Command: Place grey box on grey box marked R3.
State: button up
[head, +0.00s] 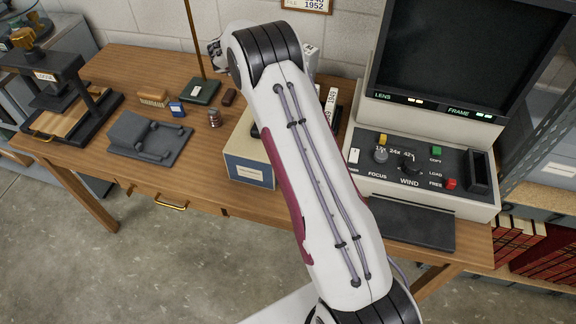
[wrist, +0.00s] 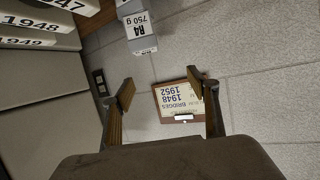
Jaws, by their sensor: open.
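A grey box with a white label reading R4 750 g (wrist: 143,42) shows at the top middle of the wrist view, beyond my gripper's fingertips. A pale grey box (head: 311,52) shows partly behind my arm in the head view; I cannot read its mark. No R3 label is readable in either view. My gripper (wrist: 160,88) is open and empty, its two fingers wide apart, touching nothing that I can see. In the head view my arm hides my gripper and part of the table.
White labels with years (wrist: 35,25) show at the left of the wrist view. A framed sign (wrist: 180,100) hangs on the wall. On the wooden table (head: 130,75) stand a film reader (head: 425,150) at right, a blue-and-cream box (head: 248,168), a grey cradle (head: 145,138) and a press (head: 60,90).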

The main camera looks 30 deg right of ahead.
jog(key=w+a+r+n+t+y, duration=0.1)
jog(key=a+r+n+t+y, duration=0.15)
jog(key=a+r, duration=0.5)
jog(key=a+r+n+t+y, duration=0.25)
jog(key=a+r+t, duration=0.2)
jog(key=r, duration=0.65)
jog(key=s+a+r+n+y, duration=0.4)
jog(key=s+a+r+y, duration=0.25)
jog(key=s+a, duration=0.55)
jog(key=s+a+f+n+g+y, duration=0.1)
jog(key=s+a+f+g, duration=0.1)
jog(key=s, duration=0.8)
jog(key=s+a+f+n+g, duration=0.2)
jog(key=s, duration=0.7)
jog(key=s+a+f+n+g+y, duration=0.1)
jog(key=s+a+f, duration=0.15)
jog(key=s, duration=0.75)
jog(key=s+d+f+g, duration=0.1)
jog(key=s+f, duration=0.1)
jog(key=s, duration=0.4)
jog(key=s+d+f+g+h, duration=0.1)
jog(key=s+d+f, duration=0.1)
jog(key=s, duration=0.4)
jog(key=shift+s+f+g, duration=0.35)
jog(key=shift+f+g, duration=0.05)
jog(key=shift+f, duration=0.4)
